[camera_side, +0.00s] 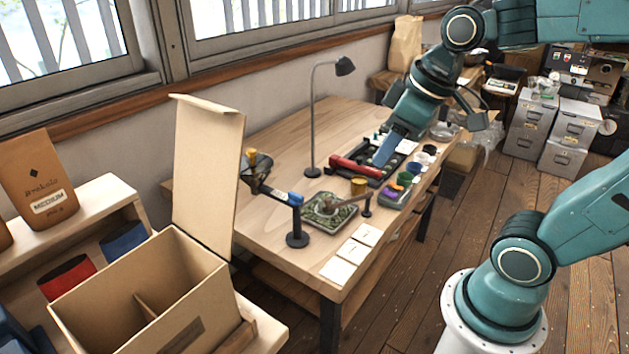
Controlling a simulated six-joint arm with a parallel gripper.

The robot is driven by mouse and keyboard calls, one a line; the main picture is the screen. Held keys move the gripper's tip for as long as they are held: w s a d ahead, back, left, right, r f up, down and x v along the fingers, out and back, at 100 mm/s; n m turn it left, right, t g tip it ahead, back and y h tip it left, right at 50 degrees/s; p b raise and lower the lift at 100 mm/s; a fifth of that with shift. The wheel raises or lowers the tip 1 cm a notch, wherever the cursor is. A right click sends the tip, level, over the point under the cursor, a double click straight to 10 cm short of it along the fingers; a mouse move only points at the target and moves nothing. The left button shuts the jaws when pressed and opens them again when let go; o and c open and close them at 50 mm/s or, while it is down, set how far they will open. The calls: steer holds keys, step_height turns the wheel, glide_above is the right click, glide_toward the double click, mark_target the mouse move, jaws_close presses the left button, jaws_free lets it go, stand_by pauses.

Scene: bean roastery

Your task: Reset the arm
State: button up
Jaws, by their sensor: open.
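My gripper (434,138) is at the upper middle of the side view, above the far part of the wooden worktable (275,150). Its two fingers are spread wide apart, and nothing shows between them. The nearer finger has a blue inner face and hangs over a dark tray (378,157). A red-handled tool (355,167) lies at that tray's near edge. I cannot tell whether the finger touches anything. My arm reaches in from the upper right.
A lidded box (150,300) stands open at the front left.

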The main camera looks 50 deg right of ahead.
steer(key=s+a+m, duration=0.1)
steer(key=s+m, duration=0.1)
steer(key=s, duration=0.4)
steer(key=shift+a+f+t, duration=0.15)
steer(key=shift+a+t, duration=0.1)
steer(key=shift+t, duration=0.15)
stand_by(0.8)
steer(key=m+g, duration=0.6)
steer(key=m, duration=0.8)
glide_above(329, 198)
step_height(329, 198, down, 14)
steer(key=shift+a+f, duration=0.1)
steer(key=shift+a, duration=0.05)
steer(key=shift+f, duration=0.1)
step_height(329, 198, down, 14)
steer(key=shift+r, duration=0.2)
